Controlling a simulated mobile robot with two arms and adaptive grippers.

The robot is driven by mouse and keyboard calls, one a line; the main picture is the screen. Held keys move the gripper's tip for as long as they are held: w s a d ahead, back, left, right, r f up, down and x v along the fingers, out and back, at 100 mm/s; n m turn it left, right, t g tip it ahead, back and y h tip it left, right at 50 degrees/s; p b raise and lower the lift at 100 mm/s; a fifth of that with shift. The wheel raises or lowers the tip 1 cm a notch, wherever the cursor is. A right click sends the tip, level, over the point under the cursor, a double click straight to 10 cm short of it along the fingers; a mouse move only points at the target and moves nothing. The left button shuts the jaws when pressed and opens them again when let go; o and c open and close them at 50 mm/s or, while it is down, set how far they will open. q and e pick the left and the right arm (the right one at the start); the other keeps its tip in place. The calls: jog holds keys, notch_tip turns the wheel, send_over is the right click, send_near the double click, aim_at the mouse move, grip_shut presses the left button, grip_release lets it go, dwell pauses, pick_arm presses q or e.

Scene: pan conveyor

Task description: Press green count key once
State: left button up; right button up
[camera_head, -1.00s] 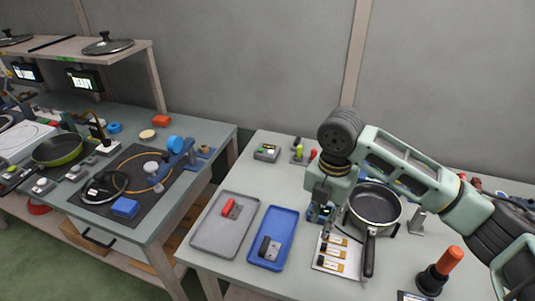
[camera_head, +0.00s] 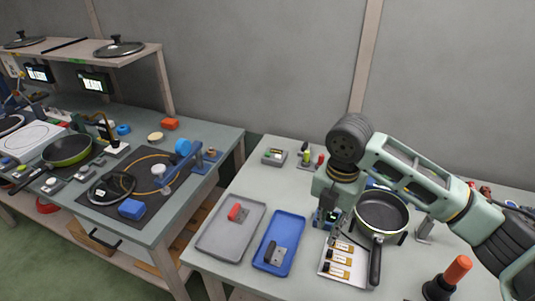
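A small grey box (camera_head: 273,157) with a green key stands at the back left of the right-hand table. I cannot read any label on it. My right gripper (camera_head: 327,215) points down over the middle of that table, left of the dark frying pan (camera_head: 381,211) and well to the front right of the grey box. Its fingertips are small and overlap a dark blue device, so I cannot tell whether they are open or shut. My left gripper is not in view.
A grey tray (camera_head: 213,238) and a blue tray (camera_head: 290,233) lie front left, each holding a small part. A white tray (camera_head: 333,282) with labelled pieces lies below the pan. An orange-topped post (camera_head: 457,270) stands front right. A cluttered bench (camera_head: 220,137) is left.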

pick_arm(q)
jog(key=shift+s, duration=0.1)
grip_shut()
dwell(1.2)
